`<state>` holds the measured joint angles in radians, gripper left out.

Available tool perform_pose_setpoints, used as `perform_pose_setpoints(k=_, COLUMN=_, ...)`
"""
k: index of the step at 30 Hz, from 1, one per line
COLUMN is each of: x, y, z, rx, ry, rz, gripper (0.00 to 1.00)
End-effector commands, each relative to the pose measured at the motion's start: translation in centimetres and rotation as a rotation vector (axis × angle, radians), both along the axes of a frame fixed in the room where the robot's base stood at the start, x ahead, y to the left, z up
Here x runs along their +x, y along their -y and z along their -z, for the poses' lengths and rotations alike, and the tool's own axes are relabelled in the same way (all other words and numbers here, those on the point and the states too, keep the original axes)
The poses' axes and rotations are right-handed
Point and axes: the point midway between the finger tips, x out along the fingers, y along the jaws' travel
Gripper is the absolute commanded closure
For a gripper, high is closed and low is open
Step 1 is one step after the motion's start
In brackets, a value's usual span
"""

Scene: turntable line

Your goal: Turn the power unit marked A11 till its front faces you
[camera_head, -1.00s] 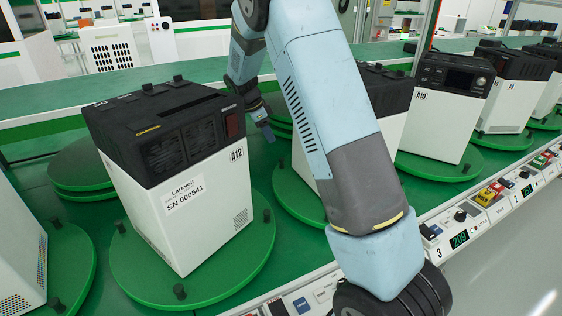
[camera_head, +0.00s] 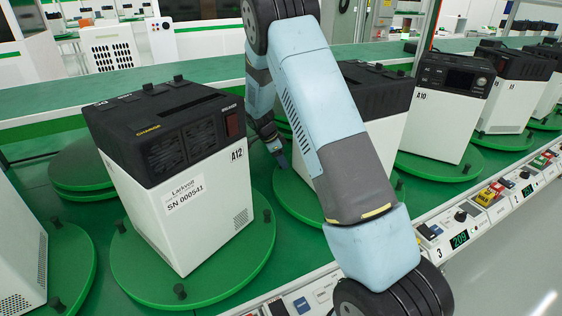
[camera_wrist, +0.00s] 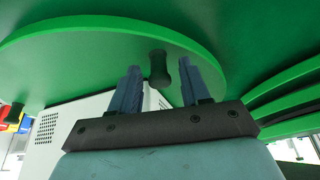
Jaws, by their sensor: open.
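The unit between A12 and A10 (camera_head: 378,90) has a black top and white body. My arm covers much of it and its label is hidden. It stands on a round green turntable (camera_head: 290,198), partly behind my arm. My gripper (camera_head: 282,160) is low at the turntable's far left edge. In the wrist view, my gripper (camera_wrist: 160,76) is open, with a black peg (camera_wrist: 158,68) of the green turntable (camera_wrist: 90,48) showing between its two blue fingers. Whether they touch the peg I cannot tell. The white unit body (camera_wrist: 85,112) shows behind the left finger.
Unit A12 (camera_head: 180,215) stands on its own turntable (camera_head: 235,275) just left of my gripper. Unit A10 (camera_head: 438,120) stands to the right. A control rail (camera_head: 470,222) with switches and displays runs along the front edge. A stack of green discs (camera_head: 85,172) lies behind A12.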

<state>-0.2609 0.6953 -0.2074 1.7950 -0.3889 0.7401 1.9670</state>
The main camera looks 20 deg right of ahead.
Motion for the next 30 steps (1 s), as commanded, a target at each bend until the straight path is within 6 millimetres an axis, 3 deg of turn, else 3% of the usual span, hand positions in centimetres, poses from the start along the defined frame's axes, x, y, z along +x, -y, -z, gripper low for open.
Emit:
perform_pose_setpoints(k=12, x=-0.01, y=0.3, z=0.56, rx=0.0, ry=0.0, rz=0.001, gripper=0.55)
perform_pose_setpoints(k=26, x=-0.01, y=0.31, z=0.54, rx=0.0, ry=0.0, rz=0.001, gripper=0.99)
perform_pose_setpoints(k=30, x=-0.01, y=0.32, z=0.54, rx=0.0, ry=0.0, rz=0.001, gripper=1.0)
